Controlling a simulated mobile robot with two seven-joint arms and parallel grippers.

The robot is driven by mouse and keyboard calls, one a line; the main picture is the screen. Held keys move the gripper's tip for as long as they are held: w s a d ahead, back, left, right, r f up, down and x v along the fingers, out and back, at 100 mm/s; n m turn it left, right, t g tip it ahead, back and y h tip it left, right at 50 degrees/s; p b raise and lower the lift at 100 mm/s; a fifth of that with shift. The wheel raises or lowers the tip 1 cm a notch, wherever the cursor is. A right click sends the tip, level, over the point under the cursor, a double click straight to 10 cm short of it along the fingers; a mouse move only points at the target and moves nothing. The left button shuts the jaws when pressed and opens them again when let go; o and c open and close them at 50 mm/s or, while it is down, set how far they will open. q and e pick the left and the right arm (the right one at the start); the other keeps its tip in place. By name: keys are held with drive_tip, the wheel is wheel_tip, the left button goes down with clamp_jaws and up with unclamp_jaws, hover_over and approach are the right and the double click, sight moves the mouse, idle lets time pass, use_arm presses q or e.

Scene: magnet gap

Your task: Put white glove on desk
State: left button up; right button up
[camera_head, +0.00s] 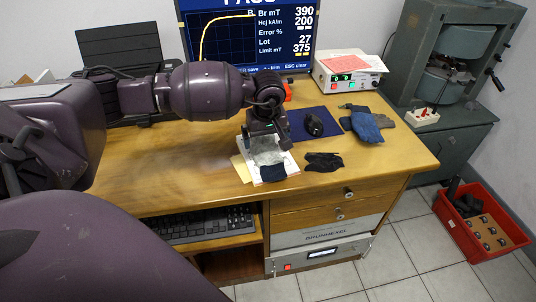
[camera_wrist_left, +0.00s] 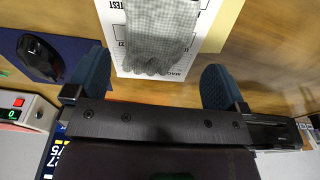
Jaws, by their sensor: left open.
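A light grey-white knitted glove (camera_head: 266,151) lies on printed white paper on the wooden desk (camera_head: 180,170). Its dark cuff (camera_head: 272,172) points toward the desk's front edge. In the left wrist view the glove (camera_wrist_left: 160,35) has its fingers toward my gripper. My left gripper (camera_head: 265,138) is over the far, finger end of the glove. In the left wrist view its two blue fingertips (camera_wrist_left: 154,80) stand wide apart, with nothing held between them. I cannot tell its exact height above the glove. My right gripper is in neither view.
A black glove (camera_head: 324,161) lies right of the paper. A black mouse (camera_head: 314,125) sits on a blue mat (camera_head: 298,119). A blue glove (camera_head: 366,125) lies near the desk's right side. A monitor (camera_head: 250,35) and white instrument (camera_head: 350,75) stand behind. A red bin (camera_head: 481,222) is on the floor.

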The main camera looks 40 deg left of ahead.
sight(266, 150)
use_arm(q)
drive_tip(key=f, duration=0.3)
drive_tip(key=f+b, duration=0.1)
drive_tip(key=f, duration=0.1)
drive_tip(key=shift+w, duration=0.25)
drive_tip(key=shift+r, duration=0.1)
drive_tip(key=c, duration=0.7)
drive_tip(key=shift+r, duration=0.1)
drive_tip(key=shift+c, duration=0.2)
